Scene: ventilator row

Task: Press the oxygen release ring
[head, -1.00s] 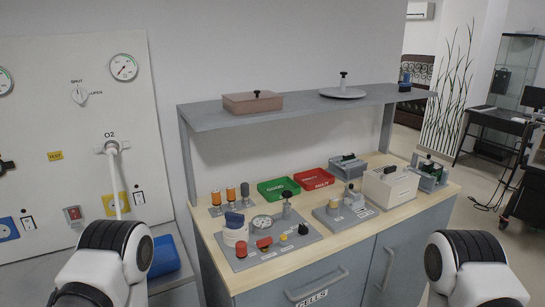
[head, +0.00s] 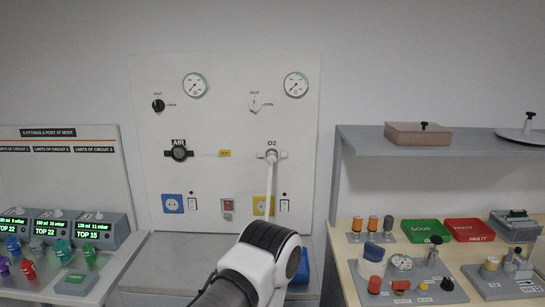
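The oxygen outlet (head: 281,155), labelled O2, is on the right part of the white wall panel in the head view. It is a pale round fitting with a short side piece, and a white hose (head: 269,190) hangs down from it. I cannot make out the release ring apart from the fitting. My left arm stands in front of the panel's lower edge and hides the hose's lower end. Neither its gripper nor my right gripper shows in view.
The AIR outlet (head: 179,154) is dark, left of the oxygen one. Two gauges (head: 296,84) and shut/open knobs (head: 255,104) sit above. A blue item (head: 301,268) is partly behind my arm. A cabinet top with red-capped parts (head: 375,284) stands right, ventilator displays (head: 94,230) left.

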